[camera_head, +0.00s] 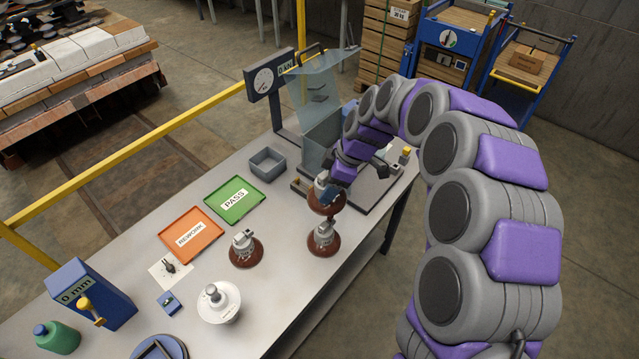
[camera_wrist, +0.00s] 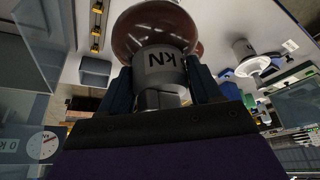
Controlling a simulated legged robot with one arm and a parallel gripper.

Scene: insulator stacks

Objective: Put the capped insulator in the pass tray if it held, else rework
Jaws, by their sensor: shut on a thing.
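My gripper (camera_head: 329,187) is shut on a brown insulator (camera_head: 325,207) and holds it over the bench's right part, just behind another brown insulator. The wrist view shows the fingers (camera_wrist: 158,85) on both sides of its grey metal cap (camera_wrist: 160,68), marked "KN"; the brown disc (camera_wrist: 155,28) lies beyond. The green PASS tray (camera_head: 252,205) and the orange REWORK tray (camera_head: 174,247) lie flat and empty at the left. Whether the held insulator is cracked cannot be told.
A brown insulator (camera_head: 323,240) stands in front of the held one, another (camera_head: 245,252) left of it, and a white one (camera_head: 219,305) nearer. A grey bin (camera_head: 267,165) stands behind the PASS tray. A test rig with clear shield (camera_head: 312,95) and dial (camera_head: 263,81) stands at the back.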

